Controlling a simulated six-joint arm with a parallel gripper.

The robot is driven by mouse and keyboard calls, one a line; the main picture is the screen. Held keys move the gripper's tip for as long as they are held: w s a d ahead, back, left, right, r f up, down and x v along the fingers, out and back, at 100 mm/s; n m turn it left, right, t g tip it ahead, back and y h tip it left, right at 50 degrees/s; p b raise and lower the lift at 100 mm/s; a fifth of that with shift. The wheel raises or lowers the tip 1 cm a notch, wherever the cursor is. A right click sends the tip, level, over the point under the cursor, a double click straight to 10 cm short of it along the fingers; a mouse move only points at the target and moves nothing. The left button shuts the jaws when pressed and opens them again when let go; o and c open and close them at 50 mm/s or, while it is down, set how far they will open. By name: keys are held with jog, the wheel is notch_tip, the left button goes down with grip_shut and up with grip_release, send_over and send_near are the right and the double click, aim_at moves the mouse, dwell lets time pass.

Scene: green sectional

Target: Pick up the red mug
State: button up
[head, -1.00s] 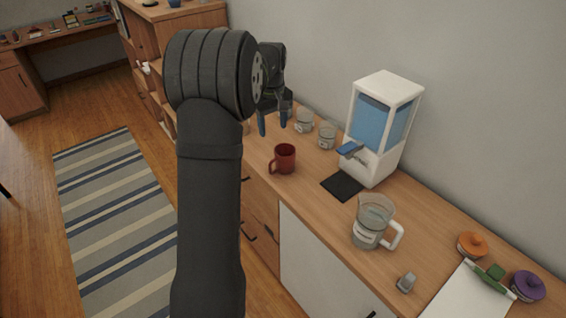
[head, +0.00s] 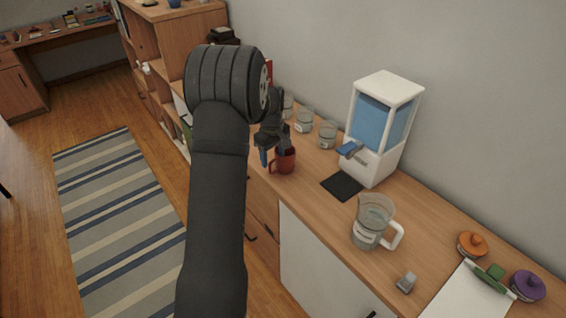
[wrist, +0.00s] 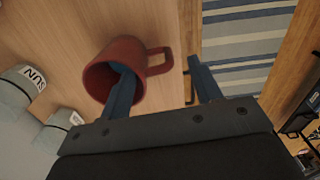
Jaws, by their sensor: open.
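The red mug (head: 284,161) stands upright on the wooden counter, near its front edge. In the wrist view the red mug (wrist: 122,62) shows its open mouth, with the handle toward the right. My gripper (head: 275,158) is at the mug, open. In the wrist view my gripper (wrist: 160,75) has one blue finger over or inside the mug's mouth and the other outside, beyond the mug wall near the handle. I cannot tell whether either finger touches the mug. Part of the mug is hidden behind my gripper in the head view.
Several glass jars (head: 327,134) stand behind the mug along the wall. A white and blue water dispenser (head: 380,128) with a black mat (head: 342,185) stands to the right. A glass pitcher (head: 370,225) is nearer. The counter's front edge lies close to the mug.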

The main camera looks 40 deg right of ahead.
aim_at(273, 163)
notch_tip(273, 163, down, 6)
jog(key=shift+r, duration=0.25)
jog(key=shift+c, duration=0.5)
jog(key=c, duration=1.1)
